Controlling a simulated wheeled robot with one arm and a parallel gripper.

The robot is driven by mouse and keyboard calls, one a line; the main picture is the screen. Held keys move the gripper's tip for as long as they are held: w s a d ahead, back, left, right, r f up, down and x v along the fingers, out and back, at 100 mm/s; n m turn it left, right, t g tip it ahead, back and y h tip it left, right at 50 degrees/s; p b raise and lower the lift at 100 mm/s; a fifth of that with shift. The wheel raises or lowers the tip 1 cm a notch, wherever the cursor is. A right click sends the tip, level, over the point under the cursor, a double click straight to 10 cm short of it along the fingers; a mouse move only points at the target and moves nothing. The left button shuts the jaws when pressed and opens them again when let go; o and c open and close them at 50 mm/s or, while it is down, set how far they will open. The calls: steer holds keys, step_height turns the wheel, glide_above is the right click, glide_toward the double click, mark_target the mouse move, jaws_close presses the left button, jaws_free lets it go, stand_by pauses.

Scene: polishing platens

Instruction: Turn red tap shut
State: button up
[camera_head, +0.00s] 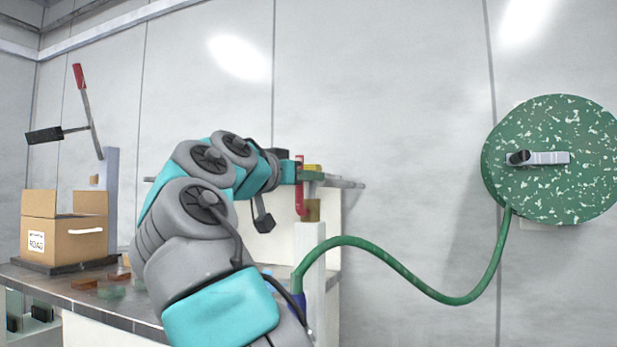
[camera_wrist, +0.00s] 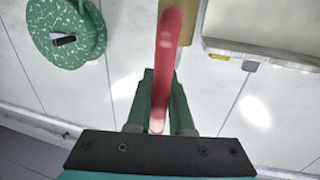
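The red tap's long red handle (camera_head: 299,188) stands upright in the head view, at the top of a pale post (camera_head: 310,255). A brass-coloured block (camera_head: 312,210) sits beside it on the post. My gripper (camera_head: 292,172) reaches the handle from the left. In the wrist view the handle (camera_wrist: 167,45) runs between the two dark green fingers of my gripper (camera_wrist: 162,88) and fills the narrow gap between them. The fingers look shut on it. The tap's inner joint is hidden.
A green hose (camera_head: 400,272) loops from the post to a speckled green disc (camera_head: 555,190) on the wall. A bench (camera_head: 90,305) at left holds an open cardboard box (camera_head: 65,240) and loose small pieces. A red-handled lever (camera_head: 86,105) rises behind. The wall between post and disc is bare.

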jaws_close()
stand_by(0.9)
